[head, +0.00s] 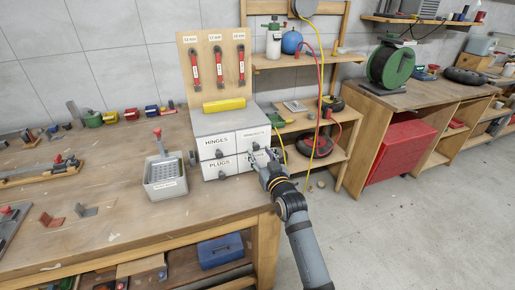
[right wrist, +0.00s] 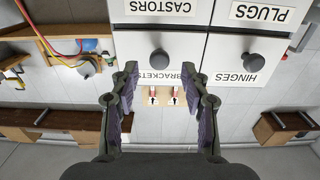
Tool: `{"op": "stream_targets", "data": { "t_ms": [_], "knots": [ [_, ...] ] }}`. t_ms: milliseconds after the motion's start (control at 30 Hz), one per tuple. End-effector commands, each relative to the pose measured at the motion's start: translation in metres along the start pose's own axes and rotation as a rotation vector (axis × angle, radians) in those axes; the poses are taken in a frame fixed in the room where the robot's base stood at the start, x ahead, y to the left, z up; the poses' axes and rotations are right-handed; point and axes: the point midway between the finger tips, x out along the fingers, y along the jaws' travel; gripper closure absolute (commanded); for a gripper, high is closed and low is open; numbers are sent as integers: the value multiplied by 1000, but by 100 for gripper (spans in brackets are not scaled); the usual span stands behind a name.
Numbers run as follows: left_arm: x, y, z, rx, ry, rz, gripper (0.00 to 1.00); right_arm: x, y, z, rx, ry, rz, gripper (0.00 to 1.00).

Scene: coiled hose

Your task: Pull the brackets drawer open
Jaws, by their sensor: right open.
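The white drawer cabinet (head: 212,124) stands on the workbench with its drawers looking flush. The brackets drawer (head: 254,139) is its upper right one, above castors and beside hinges. In the right wrist view, which is upside down, the brackets drawer (right wrist: 135,48) has a dark round knob (right wrist: 160,62). My right gripper (head: 262,160) is close in front of the cabinet's right column. In the wrist view the right gripper (right wrist: 160,72) is open, with one finger on each side of the knob and gaps to it. Its right finger covers part of the label's edge. My left gripper is out of view.
A grey basket (head: 165,186) with a red-handled tool stands left of the cabinet. A yellow block (head: 224,105) lies on top, before a tool board (head: 213,60). Shelves with a hose stand at right. The floor (head: 370,240) beside my right arm is clear.

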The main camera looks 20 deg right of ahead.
Motion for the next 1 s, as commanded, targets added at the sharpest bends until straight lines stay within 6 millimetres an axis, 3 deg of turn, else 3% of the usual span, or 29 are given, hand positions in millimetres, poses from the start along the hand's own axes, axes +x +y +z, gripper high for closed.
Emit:
{"op": "stream_targets", "data": {
  "t_ms": [200,500,833,1000],
  "knots": [
    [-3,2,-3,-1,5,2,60,28,0,-1,0,0,0,54],
    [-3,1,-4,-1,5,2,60,32,0,0,0,0,1,54],
    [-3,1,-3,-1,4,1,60,32,0,0,0,-1,0,97],
    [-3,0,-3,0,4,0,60,32,0,0,0,-1,0,100]
  ]
}}
